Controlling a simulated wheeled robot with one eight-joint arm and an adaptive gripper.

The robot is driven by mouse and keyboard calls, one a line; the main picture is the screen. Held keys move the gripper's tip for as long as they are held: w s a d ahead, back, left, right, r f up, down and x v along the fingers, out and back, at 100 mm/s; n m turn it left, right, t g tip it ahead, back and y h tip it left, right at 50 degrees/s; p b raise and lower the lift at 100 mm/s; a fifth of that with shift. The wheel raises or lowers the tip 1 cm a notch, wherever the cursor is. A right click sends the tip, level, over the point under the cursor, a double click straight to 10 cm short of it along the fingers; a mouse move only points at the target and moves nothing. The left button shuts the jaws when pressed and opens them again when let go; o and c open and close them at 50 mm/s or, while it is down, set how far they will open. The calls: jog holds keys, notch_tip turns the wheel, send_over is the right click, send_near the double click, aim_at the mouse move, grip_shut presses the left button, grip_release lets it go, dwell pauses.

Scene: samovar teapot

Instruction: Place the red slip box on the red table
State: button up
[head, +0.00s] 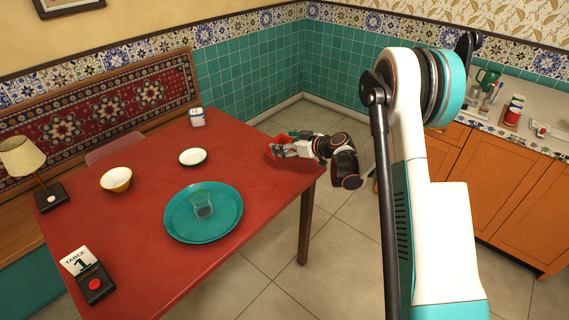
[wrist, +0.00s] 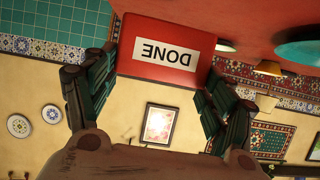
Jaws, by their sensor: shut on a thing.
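The red slip box (wrist: 166,45) has a white label reading DONE, upside down in the wrist view. It sits between the two fingers of my gripper (wrist: 163,68). In the head view my gripper (head: 284,148) is at the far right corner of the red table (head: 140,235), with a bit of the red box (head: 277,141) showing around the fingers. The gripper hides most of the box there. The table's red surface (wrist: 250,22) lies close to the box in the wrist view. I cannot tell whether the box touches the tabletop.
On the table are a teal tray (head: 180,225) with a glass (head: 202,204), a white plate (head: 193,157), a yellow bowl (head: 117,180), a white-and-blue container (head: 197,117), a lamp (head: 22,158) and a table-number stand (head: 91,280). The tabletop between plate and gripper is clear.

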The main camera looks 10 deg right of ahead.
notch_tip(320, 180, down, 7)
jog(key=shift+b, duration=1.1)
jog(key=shift+r, duration=0.1)
jog(key=o, duration=1.1)
jog(key=shift+s+d+r, duration=0.1)
jog(key=shift+s+d, duration=0.05)
jog(key=p+v, duration=0.3)
jog(key=v, duration=0.8)
jog(key=shift+s+d+r+p, duration=0.15)
jog(key=shift+s+p, duration=0.15)
